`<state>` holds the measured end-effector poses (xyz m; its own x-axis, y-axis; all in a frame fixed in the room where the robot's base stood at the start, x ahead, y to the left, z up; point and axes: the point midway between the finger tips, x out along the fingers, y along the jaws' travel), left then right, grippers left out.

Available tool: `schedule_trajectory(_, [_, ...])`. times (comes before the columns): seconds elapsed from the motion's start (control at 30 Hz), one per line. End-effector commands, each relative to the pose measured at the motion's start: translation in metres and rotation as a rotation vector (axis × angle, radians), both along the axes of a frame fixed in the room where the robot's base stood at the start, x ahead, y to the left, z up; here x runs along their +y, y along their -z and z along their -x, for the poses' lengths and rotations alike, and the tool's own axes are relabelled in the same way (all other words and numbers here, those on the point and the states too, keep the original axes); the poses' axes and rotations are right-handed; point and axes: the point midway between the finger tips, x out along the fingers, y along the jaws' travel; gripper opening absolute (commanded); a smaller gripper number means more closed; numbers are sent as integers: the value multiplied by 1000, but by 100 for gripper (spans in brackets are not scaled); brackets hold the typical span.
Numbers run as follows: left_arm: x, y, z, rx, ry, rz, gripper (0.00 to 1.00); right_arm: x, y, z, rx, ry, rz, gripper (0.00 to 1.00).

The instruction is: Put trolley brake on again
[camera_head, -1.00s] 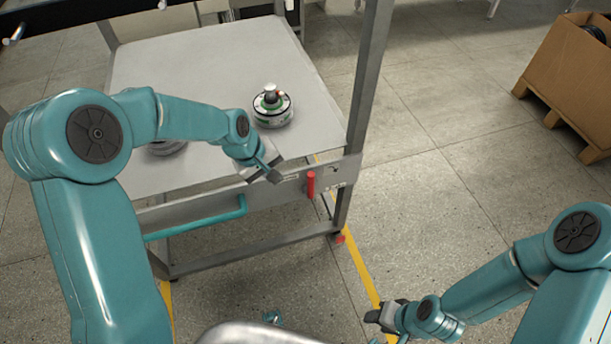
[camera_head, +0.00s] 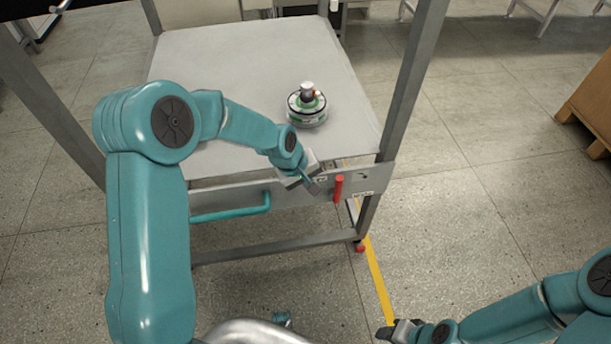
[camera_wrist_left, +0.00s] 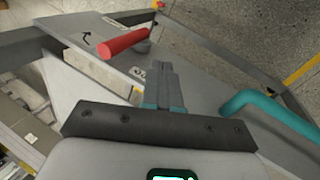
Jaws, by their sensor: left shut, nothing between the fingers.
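The trolley (camera_head: 240,65) has a grey top and a front panel carrying a red brake lever (camera_head: 338,188), which hangs roughly vertical in the head view. The lever also shows in the left wrist view (camera_wrist_left: 122,44), ahead and left of the fingers. My left gripper (camera_head: 314,187) is shut and empty, just left of the red lever and apparently apart from it. It also shows in the left wrist view (camera_wrist_left: 163,85). My right gripper (camera_head: 392,331) is low at the bottom right, away from the trolley; its jaw opening is too small to tell.
A hub motor (camera_head: 306,106) with a green ring stands on the trolley top. A teal handle (camera_head: 230,211) runs along the trolley front, left of the lever. A cardboard box (camera_head: 594,105) on a pallet stands at the right. The floor right of the trolley is clear.

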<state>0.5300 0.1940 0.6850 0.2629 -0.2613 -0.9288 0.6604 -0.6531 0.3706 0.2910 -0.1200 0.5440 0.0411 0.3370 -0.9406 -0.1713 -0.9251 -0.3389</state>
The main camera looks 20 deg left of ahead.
Motion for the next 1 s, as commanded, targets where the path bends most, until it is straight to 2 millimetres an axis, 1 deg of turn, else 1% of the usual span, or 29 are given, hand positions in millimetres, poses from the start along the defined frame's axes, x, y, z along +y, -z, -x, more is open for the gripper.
schedule_trajectory(0.03, [-4, 13, -3, 3, 2, 0, 0, 0, 3, 0, 0, 0, 0, 43])
schedule_trajectory(0.13, [-9, 31, -9, 3, 2, 0, 0, 0, 5, 0, 0, 0, 0, 43])
schedule_trajectory(0.2, [-18, 27, -19, -2, 4, 0, 0, 0, 3, 0, 0, 0, 0, 43])
schedule_trajectory(0.3, [-27, 27, -28, -1, 3, 0, 0, 0, 3, 0, 0, 0, 0, 43])
schedule_trajectory(0.43, [-34, 27, -35, -1, 2, 0, 0, 0, 3, 0, 0, 0, 0, 43])
schedule_trajectory(0.6, [-36, 27, -37, 0, 1, 0, 0, 0, 3, 0, 0, 0, 0, 43])
schedule_trajectory(1.0, [-34, 26, -38, 6, 0, -9, 0, 0, 2, 0, 0, 0, 0, 43])
